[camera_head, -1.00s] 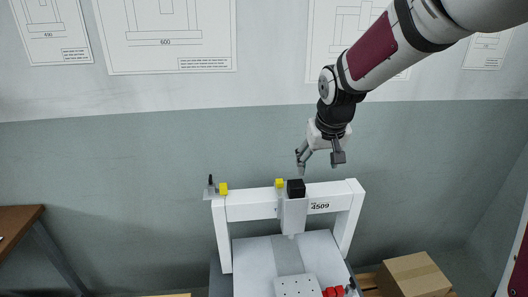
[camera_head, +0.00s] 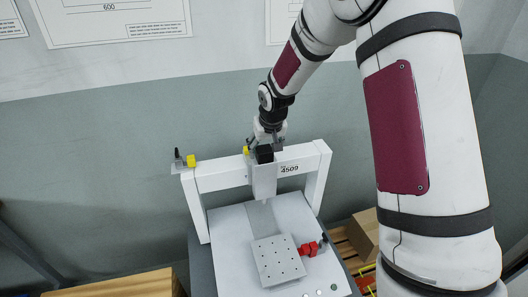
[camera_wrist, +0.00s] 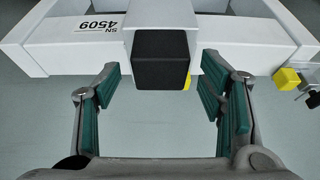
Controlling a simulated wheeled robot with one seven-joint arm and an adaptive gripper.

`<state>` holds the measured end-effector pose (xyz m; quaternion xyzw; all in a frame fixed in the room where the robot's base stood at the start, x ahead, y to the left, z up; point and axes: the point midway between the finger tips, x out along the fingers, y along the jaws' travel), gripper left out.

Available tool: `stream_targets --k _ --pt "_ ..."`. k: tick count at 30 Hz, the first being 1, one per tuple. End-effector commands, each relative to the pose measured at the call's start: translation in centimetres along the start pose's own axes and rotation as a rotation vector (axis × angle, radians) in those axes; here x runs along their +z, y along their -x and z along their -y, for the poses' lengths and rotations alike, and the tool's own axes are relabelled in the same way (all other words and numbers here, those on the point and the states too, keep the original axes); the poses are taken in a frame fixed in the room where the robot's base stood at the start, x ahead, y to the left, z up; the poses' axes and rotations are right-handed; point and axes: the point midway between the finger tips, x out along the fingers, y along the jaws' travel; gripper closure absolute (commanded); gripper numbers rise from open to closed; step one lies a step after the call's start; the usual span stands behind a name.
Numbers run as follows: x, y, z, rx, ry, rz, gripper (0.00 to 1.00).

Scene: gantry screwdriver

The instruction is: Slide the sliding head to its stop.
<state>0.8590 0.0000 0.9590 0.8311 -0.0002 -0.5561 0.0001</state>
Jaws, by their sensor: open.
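The sliding head (camera_head: 264,180) is a white upright block on the white gantry beam (camera_head: 222,179), near the middle of the span. A black block (camera_head: 264,153) tops it and also shows in the wrist view (camera_wrist: 160,60). My gripper (camera_head: 266,142) is at the black block. In the wrist view its green-padded fingers (camera_wrist: 158,88) are open, one to each side of the block, with gaps between; whether they reach around it is unclear. A yellow block (camera_head: 191,160) with a black-topped pin stands at the beam's left end. It shows at right in the wrist view (camera_wrist: 287,79).
Another yellow piece (camera_head: 246,150) sits just behind the head. Below are a white base plate (camera_head: 229,232), a holed plate (camera_head: 278,260) and a red clamp (camera_head: 311,248). The beam is clear between the head and the left end. A cardboard box (camera_head: 364,233) stands at right.

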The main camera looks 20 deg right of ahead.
Motion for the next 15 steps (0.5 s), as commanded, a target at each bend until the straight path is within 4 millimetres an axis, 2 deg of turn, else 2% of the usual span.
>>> stream_targets --k 1,6,15 --pt "0.0 -0.8 0.1 -0.001 0.0 0.001 0.37" --pt "0.0 -2.4 0.1 -0.001 0.001 0.0 0.37" --pt "-0.1 -2.9 0.1 -0.001 0.001 -0.002 0.37"
